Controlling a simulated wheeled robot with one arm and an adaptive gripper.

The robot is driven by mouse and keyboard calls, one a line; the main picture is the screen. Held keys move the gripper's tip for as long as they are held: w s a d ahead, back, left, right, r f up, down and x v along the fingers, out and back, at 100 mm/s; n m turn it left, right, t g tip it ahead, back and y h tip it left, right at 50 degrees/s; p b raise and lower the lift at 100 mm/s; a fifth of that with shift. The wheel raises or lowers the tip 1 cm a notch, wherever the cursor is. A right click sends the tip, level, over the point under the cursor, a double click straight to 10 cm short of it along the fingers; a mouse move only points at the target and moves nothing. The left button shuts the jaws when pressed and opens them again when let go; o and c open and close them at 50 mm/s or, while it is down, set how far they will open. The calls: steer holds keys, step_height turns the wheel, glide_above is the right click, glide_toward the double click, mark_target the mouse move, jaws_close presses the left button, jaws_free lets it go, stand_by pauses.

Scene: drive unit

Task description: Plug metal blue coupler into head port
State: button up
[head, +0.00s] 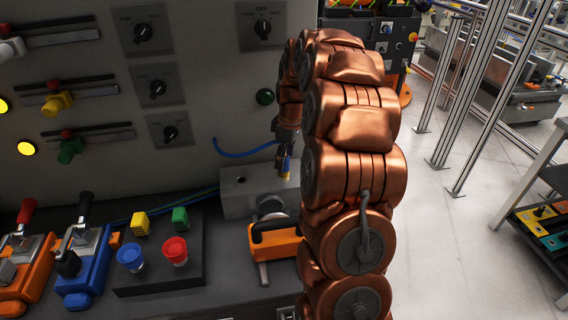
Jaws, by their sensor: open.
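My copper-coloured arm arches over from the right. My gripper (284,160) points down at its far end, small and partly hidden by the arm, just above the metal block. A thin blue hose (243,153) curves from the panel to the gripper. A metal coupler at its end is too small to make out, and I cannot tell whether it touches the fingers. A grey metal block (236,203) with a small round hole in its top stands below the gripper. A round metal fitting (271,207) sits at its front. I cannot tell which opening is the head port.
An orange tool with a black handle (275,241) lies in front of the block. A dark stand (158,265) holds yellow, green, blue and red pieces. Orange (22,270) and blue (84,265) lever units stand left. The grey panel (205,90) with knobs and sliders rises behind.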

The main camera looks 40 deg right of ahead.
steer(key=r, duration=0.5)
steer(key=s+r, duration=0.1)
steer(key=r, duration=0.2)
steer(key=shift+d+r, duration=0.2)
steer(key=shift+d, duration=0.05)
steer(key=shift+s+a+r, duration=0.1)
steer(key=shift+a, duration=0.3)
steer(key=s+a+r+m+g, duration=0.1)
steer(key=s+a, duration=0.5)
steer(key=a, duration=0.3)
steer(key=s+a+m, duration=0.1)
steer(key=s+a, duration=0.4)
steer(key=a, duration=0.3)
steer(key=s+a+f+m+g, duration=0.1)
steer(key=s+a, duration=0.3)
steer(key=s, duration=0.7)
steer(key=s+a+f+m+g, duration=0.1)
steer(key=s+a+f+m, duration=0.2)
steer(key=s, duration=0.7)
steer(key=shift+s+a+f+h, duration=0.35)
steer(key=shift+a+f, duration=0.25)
steer(key=shift+a, duration=0.1)
